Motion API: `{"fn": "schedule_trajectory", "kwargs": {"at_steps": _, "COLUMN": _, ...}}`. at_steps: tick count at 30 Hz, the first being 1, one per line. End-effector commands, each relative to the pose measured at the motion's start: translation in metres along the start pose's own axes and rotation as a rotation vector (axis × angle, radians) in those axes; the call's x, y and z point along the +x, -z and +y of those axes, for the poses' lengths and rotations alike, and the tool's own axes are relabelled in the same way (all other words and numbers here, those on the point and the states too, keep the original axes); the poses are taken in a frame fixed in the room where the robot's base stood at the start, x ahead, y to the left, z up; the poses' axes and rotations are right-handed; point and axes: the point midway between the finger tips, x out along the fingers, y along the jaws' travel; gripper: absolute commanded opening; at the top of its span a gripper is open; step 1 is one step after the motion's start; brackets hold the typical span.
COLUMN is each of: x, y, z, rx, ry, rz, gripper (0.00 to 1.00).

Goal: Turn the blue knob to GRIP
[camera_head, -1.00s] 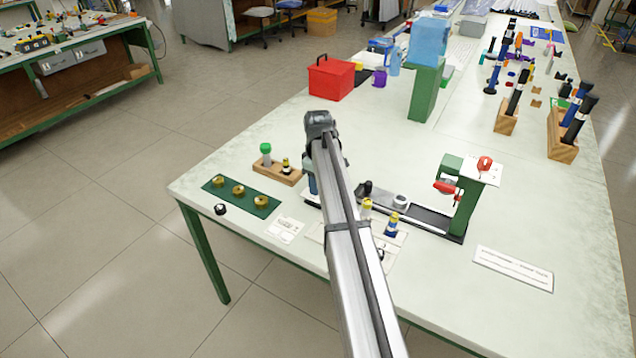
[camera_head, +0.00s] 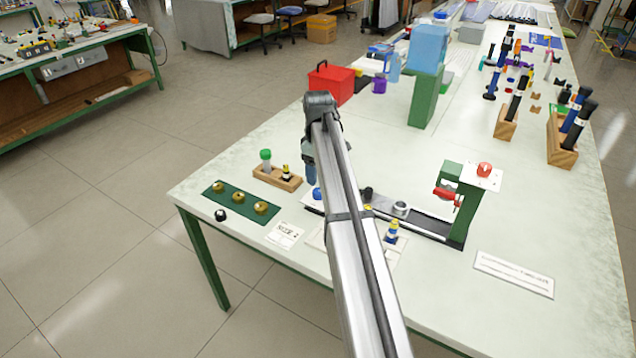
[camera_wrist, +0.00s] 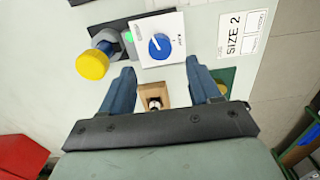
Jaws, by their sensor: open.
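The blue knob (camera_wrist: 159,46) is round with a white pointer mark and sits on a white plate (camera_wrist: 174,64); small lettering by the knob is too small to read. In the head view the blue knob (camera_head: 317,193) shows just left of my arm. My gripper (camera_wrist: 160,67) is open and empty, its two blue fingers apart. In the wrist view the knob lies just beyond the fingertips, between their lines. I cannot tell the height gap. In the head view my gripper (camera_head: 311,172) is mostly hidden by my arm.
A yellow-topped piece (camera_wrist: 92,65) and a green light (camera_wrist: 129,37) are beside the plate. A wooden block (camera_head: 277,178) with a green-capped piece, a green mat (camera_head: 235,204) with brass rings and a green clamp post (camera_head: 463,212) stand nearby. A SIZE 2 card (camera_head: 284,235) lies in front.

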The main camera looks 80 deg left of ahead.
Motion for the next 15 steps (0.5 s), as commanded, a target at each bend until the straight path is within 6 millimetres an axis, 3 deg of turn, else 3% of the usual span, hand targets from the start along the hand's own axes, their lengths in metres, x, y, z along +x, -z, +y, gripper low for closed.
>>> {"fn": "schedule_trajectory", "kwargs": {"at_steps": 6, "x": -0.040, "y": 0.001, "z": 0.001, "rx": 0.000, "ry": -0.001, "rz": 0.001, "gripper": 0.62}}
{"fn": "schedule_trajectory", "kwargs": {"at_steps": 15, "x": -0.065, "y": 0.000, "z": 0.000, "rx": 0.000, "ry": 0.000, "rz": 0.000, "gripper": 0.62}}
